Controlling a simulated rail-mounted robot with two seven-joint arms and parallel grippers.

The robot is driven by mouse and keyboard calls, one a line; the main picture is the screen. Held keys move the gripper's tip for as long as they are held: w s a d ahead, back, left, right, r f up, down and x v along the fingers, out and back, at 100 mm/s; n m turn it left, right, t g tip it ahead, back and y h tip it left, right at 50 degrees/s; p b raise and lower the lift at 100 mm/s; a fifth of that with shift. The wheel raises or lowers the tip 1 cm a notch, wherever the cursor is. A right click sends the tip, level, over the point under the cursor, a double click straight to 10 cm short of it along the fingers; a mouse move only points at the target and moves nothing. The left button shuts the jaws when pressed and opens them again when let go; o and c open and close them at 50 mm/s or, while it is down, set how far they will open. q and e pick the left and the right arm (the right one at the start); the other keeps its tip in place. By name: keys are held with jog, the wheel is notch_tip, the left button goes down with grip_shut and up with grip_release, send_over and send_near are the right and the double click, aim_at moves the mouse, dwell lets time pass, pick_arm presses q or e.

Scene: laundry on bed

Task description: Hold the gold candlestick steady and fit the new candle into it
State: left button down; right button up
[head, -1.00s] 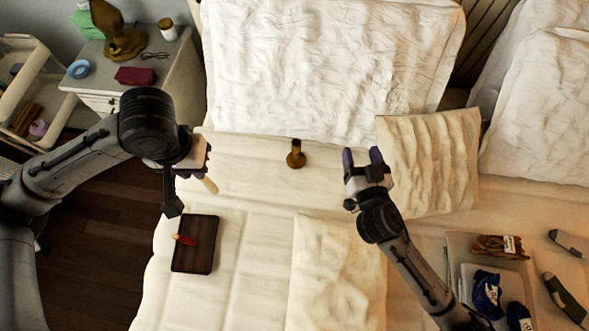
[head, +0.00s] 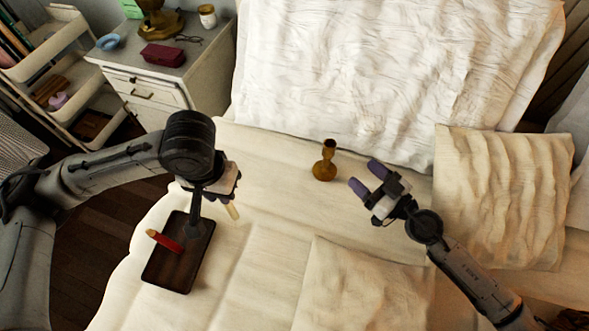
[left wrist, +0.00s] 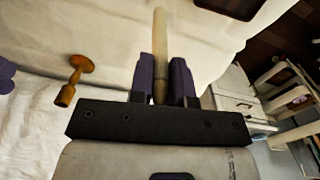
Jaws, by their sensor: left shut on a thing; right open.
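The gold candlestick (head: 325,162) stands upright on the bed in the middle of the head view. It also shows at the left of the left wrist view (left wrist: 73,80). My left gripper (left wrist: 161,78) is shut on the cream candle (left wrist: 160,40), which sticks out beyond the fingertips. In the head view the candle (head: 232,210) shows in part below the left gripper, to the left of the candlestick. My right gripper (head: 367,186) is open and empty, just right of the candlestick and apart from it, its fingers pointing toward it.
A dark tray (head: 173,269) with a red candle (head: 164,241) lies on the bed under my left arm. A nightstand (head: 160,75) with small items and a shelf cart (head: 50,70) stand at the left. Pillows (head: 400,60) lie behind. The bed around the candlestick is clear.

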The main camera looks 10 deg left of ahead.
aim_at(334, 149)
pick_arm(q)
jog(key=shift+w+r, duration=0.2)
jog(key=shift+r, duration=0.1)
jog(key=w+d+r+m+t, duration=0.1)
jog(key=w+d+r, duration=0.3)
jog(key=d+r, duration=0.25)
jog(key=w+d+r+t, duration=0.1)
jog(key=w+d+r, duration=0.35)
jog(key=r, duration=0.35)
jog(key=w+d+r+m+h, duration=0.1)
jog(key=w+d+m+h, duration=0.2)
jog(key=w+m, duration=0.6)
jog(key=d+m, duration=0.1)
jog(key=m, duration=0.1)
jog(key=shift+w+m, duration=0.2)
jog(key=shift+m, duration=0.2)
pick_arm(e)
jog(key=x, duration=1.2)
pick_arm(q)
jog(key=shift+d+r, duration=0.1)
pick_arm(e)
jog(key=c, duration=1.1)
